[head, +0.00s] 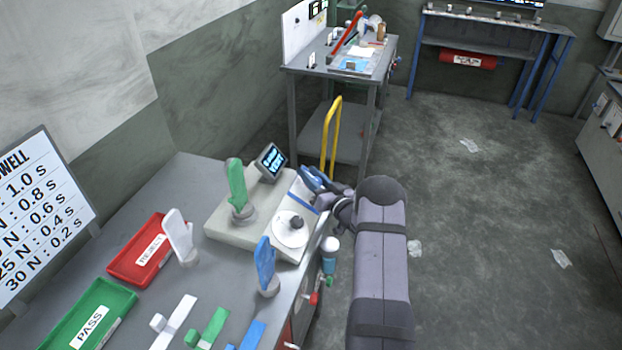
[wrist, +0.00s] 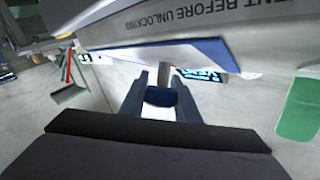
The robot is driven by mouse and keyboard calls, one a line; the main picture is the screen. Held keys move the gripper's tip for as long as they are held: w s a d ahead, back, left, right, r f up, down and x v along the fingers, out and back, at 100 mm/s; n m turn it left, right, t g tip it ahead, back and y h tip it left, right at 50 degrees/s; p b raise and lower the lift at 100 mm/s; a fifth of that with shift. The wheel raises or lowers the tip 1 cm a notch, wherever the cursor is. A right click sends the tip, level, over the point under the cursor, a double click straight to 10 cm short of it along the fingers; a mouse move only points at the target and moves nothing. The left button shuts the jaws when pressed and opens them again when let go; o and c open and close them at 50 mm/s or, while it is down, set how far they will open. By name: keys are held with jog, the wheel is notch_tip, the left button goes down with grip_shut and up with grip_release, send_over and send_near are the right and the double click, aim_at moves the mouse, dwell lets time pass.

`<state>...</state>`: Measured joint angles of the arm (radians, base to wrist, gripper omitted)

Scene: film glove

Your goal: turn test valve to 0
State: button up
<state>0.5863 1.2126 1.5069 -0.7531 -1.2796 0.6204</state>
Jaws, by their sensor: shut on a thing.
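A pale tester (head: 222,226) stands on the bench. On its top is a round white dial with a dark knob (head: 297,222); its marks are too small to read, and I cannot confirm that it is the test valve. My gripper (head: 318,183) is at the tester's far right corner, apart from the dial. In the wrist view, the gripper (wrist: 160,98) is shut on a dark blue handle (wrist: 160,97) below a panel edge (wrist: 200,20) reading "...ENT BEFORE UNLOCKING". The handle's full shape is hidden.
A green hand form (head: 237,187) and a small screen (head: 271,160) stand behind the dial. White (head: 180,235) and blue (head: 265,263) hand forms stand nearer. Red (head: 128,262) and green (head: 112,300) trays lie left. A yellow rail (head: 331,135) stands beyond my gripper.

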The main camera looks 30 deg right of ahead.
aim_at(319, 183)
jog(key=shift+a+n+y+b, duration=0.1)
jog(key=shift+n+y+b, duration=0.35)
jog(key=shift+y, duration=0.25)
jog(key=o, duration=1)
jog(key=shift+o, duration=0.2)
jog(key=shift+s, duration=0.1)
jog(key=shift+s, duration=0.5)
jog(key=shift+s+d+f+b, duration=0.15)
jog(key=shift+s+b, duration=0.25)
jog(key=shift+s, duration=0.6)
jog(key=shift+s+d+r+b, duration=0.1)
jog(key=shift+s+d+b, duration=0.3)
jog(key=shift+s, duration=0.65)
jog(key=shift+s+d+f+b, duration=0.1)
jog(key=shift+s+b, duration=0.35)
jog(key=shift+s, duration=0.55)
